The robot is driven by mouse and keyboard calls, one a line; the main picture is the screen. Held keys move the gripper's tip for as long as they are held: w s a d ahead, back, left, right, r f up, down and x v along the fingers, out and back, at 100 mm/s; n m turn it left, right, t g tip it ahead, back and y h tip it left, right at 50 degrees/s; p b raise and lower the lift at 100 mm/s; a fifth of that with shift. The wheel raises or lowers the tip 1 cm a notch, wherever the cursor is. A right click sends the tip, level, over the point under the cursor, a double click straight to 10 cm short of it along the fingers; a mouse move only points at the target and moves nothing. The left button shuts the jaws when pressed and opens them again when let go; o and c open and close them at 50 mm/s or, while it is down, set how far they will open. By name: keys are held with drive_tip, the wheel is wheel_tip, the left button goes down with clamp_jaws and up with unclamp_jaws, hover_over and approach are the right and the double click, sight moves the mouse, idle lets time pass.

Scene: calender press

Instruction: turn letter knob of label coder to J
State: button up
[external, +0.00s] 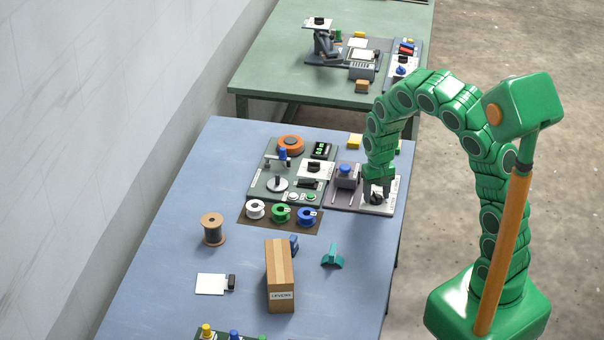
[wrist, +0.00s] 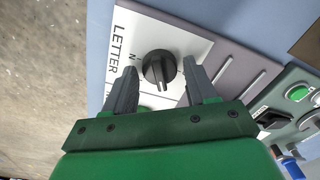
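The letter knob (wrist: 159,69) is a round black knob with a raised grip bar, on a white plate (wrist: 178,33) marked LETTER. In the wrist view the two grey fingers of my gripper (wrist: 162,88) are spread apart on either side of the knob, with a gap on each side. I cannot tell how far the fingertips reach down beside it. In the external view my gripper (external: 377,188) is over the plate at the right end of the label coder (external: 343,206), and it hides most of the knob. Most of the letters around the knob are hidden or too small to read.
A grey block with a blue knob (external: 346,169) stands just left of my gripper. Further left is a panel (external: 262,187) with an orange reel and buttons. Spools (external: 281,214), a cardboard box (external: 280,270) and a teal piece (external: 332,257) are nearer the front. The table's right edge is close.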

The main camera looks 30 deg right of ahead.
sight(377, 194)
drive_tip(key=shift+o, duration=0.9)
drive_tip(key=shift+r, duration=0.1)
wheel_tip(377, 194, up, 8)
drive_tip(key=shift+f, duration=0.2)
